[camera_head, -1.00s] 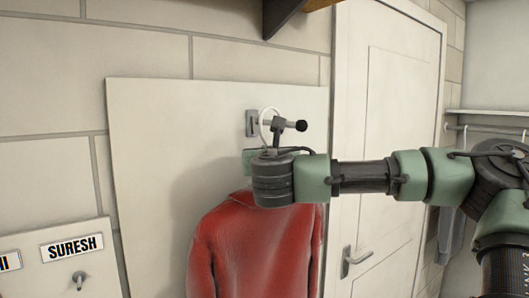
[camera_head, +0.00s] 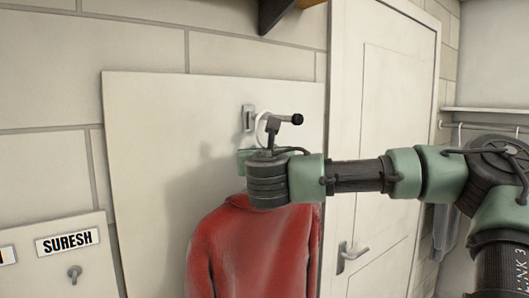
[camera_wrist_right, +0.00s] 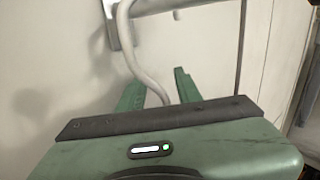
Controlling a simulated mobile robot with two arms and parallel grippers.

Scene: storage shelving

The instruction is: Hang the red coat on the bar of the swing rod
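The red coat (camera_head: 255,250) hangs upright in front of the wall board in the head view. Its pale hanger hook (camera_head: 262,127) loops around the bar of the swing rod (camera_head: 281,119), close to the wall plate; exact contact with the bar is unclear. The bar ends in a black knob. My right gripper (camera_wrist_right: 158,82) is just below the bar in the wrist view. Its green fingers stand apart on either side of the hook's stem (camera_wrist_right: 148,78), with gaps showing. In the head view my wrist hides most of the fingers and the hanger. My left gripper is out of view.
The white board (camera_head: 150,150) stands behind the coat. A white door (camera_head: 385,150) with a lever handle is to its right. A smaller board with a SURESH label (camera_head: 67,242) and a peg is at lower left. A shelf bracket (camera_head: 280,12) juts out above.

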